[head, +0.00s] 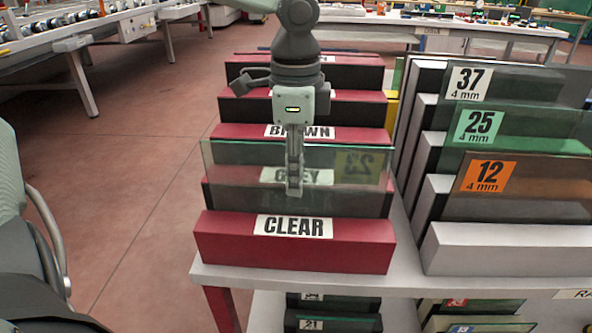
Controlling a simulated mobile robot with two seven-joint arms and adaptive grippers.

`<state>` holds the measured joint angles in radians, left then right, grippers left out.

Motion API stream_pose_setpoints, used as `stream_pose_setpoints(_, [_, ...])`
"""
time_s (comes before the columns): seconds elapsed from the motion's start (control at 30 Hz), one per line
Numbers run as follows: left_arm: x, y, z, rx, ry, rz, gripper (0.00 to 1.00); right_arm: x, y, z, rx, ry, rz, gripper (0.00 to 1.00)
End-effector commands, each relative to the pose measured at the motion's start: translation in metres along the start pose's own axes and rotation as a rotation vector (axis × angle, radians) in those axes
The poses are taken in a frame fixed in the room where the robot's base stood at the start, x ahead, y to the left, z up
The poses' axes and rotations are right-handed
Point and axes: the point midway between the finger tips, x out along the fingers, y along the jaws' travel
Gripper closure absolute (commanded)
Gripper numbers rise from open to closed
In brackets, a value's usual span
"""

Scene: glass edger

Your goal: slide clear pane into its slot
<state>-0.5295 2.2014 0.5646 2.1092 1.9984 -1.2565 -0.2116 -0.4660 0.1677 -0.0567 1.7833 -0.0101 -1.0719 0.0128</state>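My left gripper (294,188) points down in the middle of the head view, its narrow fingers closed on the clear pane (232,158). The pane stands upright and wide across the red rack, behind the front block labelled CLEAR (293,226) and in front of the block labelled GREY (232,176), which shows through it. A yellowish 23 label (359,164) shows at the pane's right side. The pane's lower edge is near the gap behind the CLEAR block; I cannot tell whether it is inside the slot. My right gripper is not in view.
Further red blocks, one labelled BROWN (300,132), step back behind. To the right, a white rack (505,250) holds panes marked 37 (468,83), 25 (479,126) and 12 (489,176). More panes lie on the shelf below. Open floor (140,180) is at left.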

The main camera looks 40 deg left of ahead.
Motion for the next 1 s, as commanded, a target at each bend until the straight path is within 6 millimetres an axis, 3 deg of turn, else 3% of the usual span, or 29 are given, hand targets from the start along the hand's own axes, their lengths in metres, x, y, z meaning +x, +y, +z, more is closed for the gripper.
stream_pose_setpoints(0.53, [-0.101,-0.001,-0.001,0.001,0.003,-0.006,0.71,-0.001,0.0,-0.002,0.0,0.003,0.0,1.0])
stream_pose_setpoints(0.73, [-0.117,0.0,-0.001,0.0,0.002,-0.003,0.71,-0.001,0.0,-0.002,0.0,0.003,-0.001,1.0])
stream_pose_setpoints(1.0, [-0.119,0.0,-0.001,0.001,0.003,-0.003,0.71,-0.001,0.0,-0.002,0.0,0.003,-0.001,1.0])
